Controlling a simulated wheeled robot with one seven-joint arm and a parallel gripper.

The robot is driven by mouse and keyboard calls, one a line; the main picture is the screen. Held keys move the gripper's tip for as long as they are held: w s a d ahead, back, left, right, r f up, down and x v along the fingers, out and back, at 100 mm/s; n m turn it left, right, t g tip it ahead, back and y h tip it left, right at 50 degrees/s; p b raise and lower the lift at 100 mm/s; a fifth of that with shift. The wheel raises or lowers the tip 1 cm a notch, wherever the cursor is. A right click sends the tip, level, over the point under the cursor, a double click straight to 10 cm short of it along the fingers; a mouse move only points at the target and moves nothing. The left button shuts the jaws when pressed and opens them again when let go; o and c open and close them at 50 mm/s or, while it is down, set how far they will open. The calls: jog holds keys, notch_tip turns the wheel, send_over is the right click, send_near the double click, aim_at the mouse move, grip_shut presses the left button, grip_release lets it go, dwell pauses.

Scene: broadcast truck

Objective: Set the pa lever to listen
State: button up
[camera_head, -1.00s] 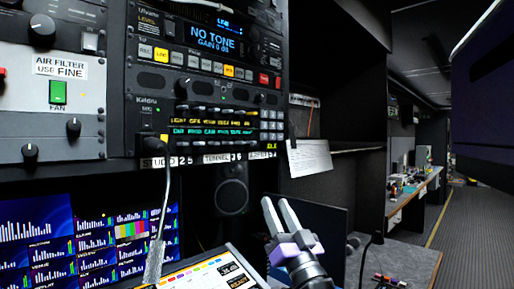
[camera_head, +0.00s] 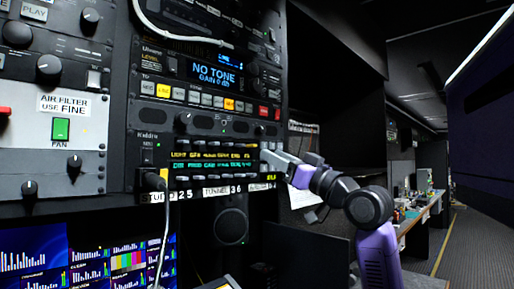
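The intercom panel (camera_head: 212,166) in the rack carries two lit rows of labels, yellow above green, with small levers (camera_head: 212,146) along them. The labels are too small for me to tell surely which lever is the PA one, and lever positions are unclear. My gripper (camera_head: 265,158) is at the panel's right end, its grey fingers pointing left toward the rows and covering the keypad area there. I cannot tell whether it touches a lever, or how far apart its fingers are.
Above the panel is a unit with a blue NO TONE display (camera_head: 214,74) and coloured buttons. A cable (camera_head: 165,225) hangs from a plug at the panel's left. Monitors (camera_head: 85,258) stand below. A paper sheet (camera_head: 303,196) hangs behind my gripper. An aisle (camera_head: 475,245) runs right.

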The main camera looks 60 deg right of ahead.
aim_at(255, 146)
jog(key=p+x, duration=0.2)
jog(key=x, duration=0.5)
jog(key=shift+w+d+r, duration=0.1)
jog(key=shift+w, duration=0.2)
jog(key=shift+c, duration=0.2)
grip_shut()
